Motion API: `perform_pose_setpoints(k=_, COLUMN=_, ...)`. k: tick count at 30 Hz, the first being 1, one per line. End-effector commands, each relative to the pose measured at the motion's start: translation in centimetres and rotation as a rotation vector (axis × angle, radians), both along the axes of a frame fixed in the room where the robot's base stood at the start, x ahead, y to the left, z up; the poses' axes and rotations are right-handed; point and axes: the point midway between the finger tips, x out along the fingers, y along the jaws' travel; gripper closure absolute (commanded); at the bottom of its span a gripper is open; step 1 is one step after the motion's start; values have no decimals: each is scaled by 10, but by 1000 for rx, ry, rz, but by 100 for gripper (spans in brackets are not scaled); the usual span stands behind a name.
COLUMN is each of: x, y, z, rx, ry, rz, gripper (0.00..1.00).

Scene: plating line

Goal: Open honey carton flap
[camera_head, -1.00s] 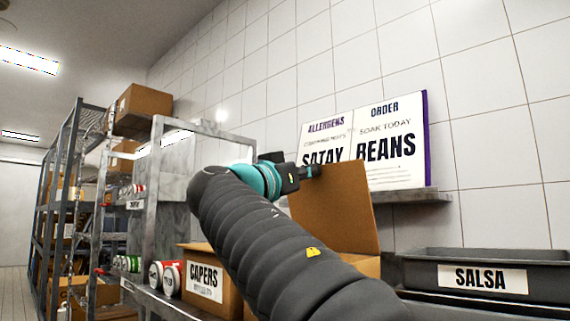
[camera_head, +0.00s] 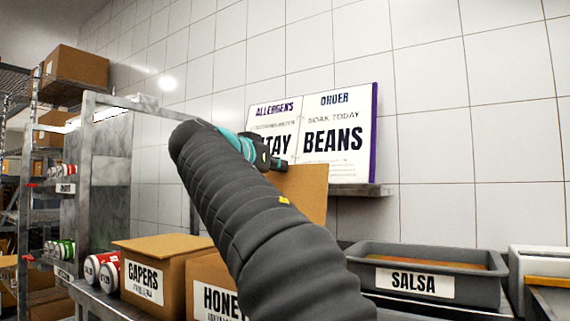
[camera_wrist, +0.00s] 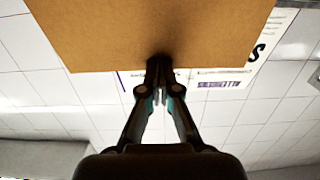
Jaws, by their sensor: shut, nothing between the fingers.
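The honey carton (camera_head: 208,285) stands on the counter with its HONEY label partly hidden by my arm. Its brown cardboard flap (camera_head: 305,190) stands raised at the back, in front of the wall signs. My gripper (camera_head: 281,164) is at the top edge of that flap. In the wrist view my gripper (camera_wrist: 159,66) is shut and empty, its tips at the edge of the flap (camera_wrist: 150,30), which fills the top of the picture. Whether the tips touch the flap is hard to tell. The carton's opening is hidden behind my arm.
A CAPERS carton (camera_head: 170,285) with its top closed stands left of the honey carton. A grey SALSA tub (camera_head: 470,290) stands at the right. A shelf with an ALLERGENS and ORDER board (camera_head: 345,120) is on the tiled wall behind. Cans (camera_head: 104,268) stand at the left.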

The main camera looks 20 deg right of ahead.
Motion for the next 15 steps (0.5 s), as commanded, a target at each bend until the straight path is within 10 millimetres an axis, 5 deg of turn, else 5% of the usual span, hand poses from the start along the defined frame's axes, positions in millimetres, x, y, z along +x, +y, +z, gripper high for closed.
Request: perform_pose_setpoints(k=15, x=-4, y=5, z=2, rx=0, ry=-1, rz=-3, gripper=100)
